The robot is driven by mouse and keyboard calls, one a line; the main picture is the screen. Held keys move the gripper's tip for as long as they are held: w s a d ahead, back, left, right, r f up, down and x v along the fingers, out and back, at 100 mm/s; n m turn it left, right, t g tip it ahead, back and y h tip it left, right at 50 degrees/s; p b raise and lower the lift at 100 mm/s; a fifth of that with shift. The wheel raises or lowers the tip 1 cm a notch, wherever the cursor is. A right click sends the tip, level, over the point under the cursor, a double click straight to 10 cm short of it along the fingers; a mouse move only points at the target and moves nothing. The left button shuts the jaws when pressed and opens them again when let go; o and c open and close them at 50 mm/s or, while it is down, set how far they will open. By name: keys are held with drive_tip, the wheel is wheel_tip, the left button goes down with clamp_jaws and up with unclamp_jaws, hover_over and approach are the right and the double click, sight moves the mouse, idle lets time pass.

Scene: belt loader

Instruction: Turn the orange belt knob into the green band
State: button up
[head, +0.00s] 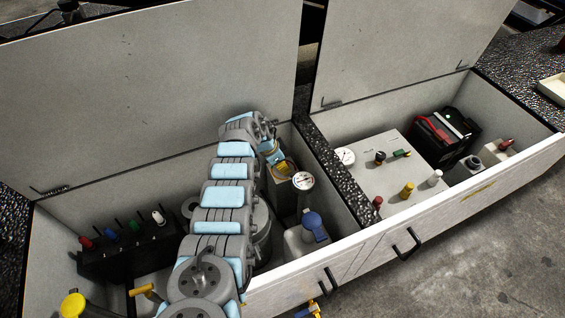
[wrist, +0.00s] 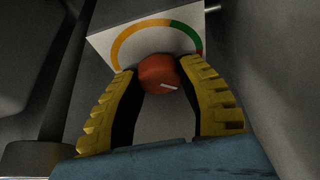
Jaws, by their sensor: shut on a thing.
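The orange belt knob (wrist: 157,70) shows in the wrist view below a white dial plate (wrist: 118,45). The plate carries an arc with an orange-yellow part, a green band (wrist: 185,39) at upper right and a little red at its right end. A short white mark is on the knob's lower right, pointing roughly right, not up at the green band. My gripper (wrist: 159,76) is shut on the knob, with one yellow ribbed finger on each side. In the head view my gripper (head: 272,151) reaches into the left bay; the knob cannot be made out there.
A round gauge (head: 303,181) and a blue-capped container (head: 313,226) stand right of my arm. A black block with coloured levers (head: 125,248) is at left. Raised lids (head: 150,80) stand behind the bays. The right bay holds a knobbed panel (head: 392,178) and a battery (head: 447,135).

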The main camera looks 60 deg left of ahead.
drive_tip(key=shift+d+n+p, duration=0.15)
drive_tip(key=shift+n+p, duration=0.25)
drive_tip(key=shift+p, duration=0.2)
drive_tip(key=n+p, duration=0.1)
drive_tip(key=p, duration=0.1)
drive_tip(key=n+y+p, duration=0.1)
drive_tip(key=n+p, duration=0.1)
drive_tip(key=p, duration=0.1)
drive_tip(key=shift+d+r+y, duration=0.1)
drive_tip(key=shift+d+y, duration=0.05)
drive_tip(key=shift+y, duration=0.15)
drive_tip(key=n+g+y+p, duration=0.1)
drive_tip(key=n+p, duration=0.2)
drive_tip(key=n, duration=0.1)
drive_tip(key=shift+f, duration=0.2)
drive_tip(key=shift+w+f+n+y, duration=0.1)
drive_tip(key=shift+n+y, duration=0.3)
drive_tip(key=shift+n, duration=0.4)
drive_tip(key=shift+n+g, duration=0.4)
drive_tip(key=shift+n, duration=0.5)
drive_tip(key=shift+f+n+g+y+b, duration=0.1)
drive_tip(key=shift+n+g+y+b, duration=0.4)
drive_tip(key=shift+n+b, duration=0.95)
drive_tip(key=shift+n, duration=0.45)
drive_tip(key=shift+b, duration=0.3)
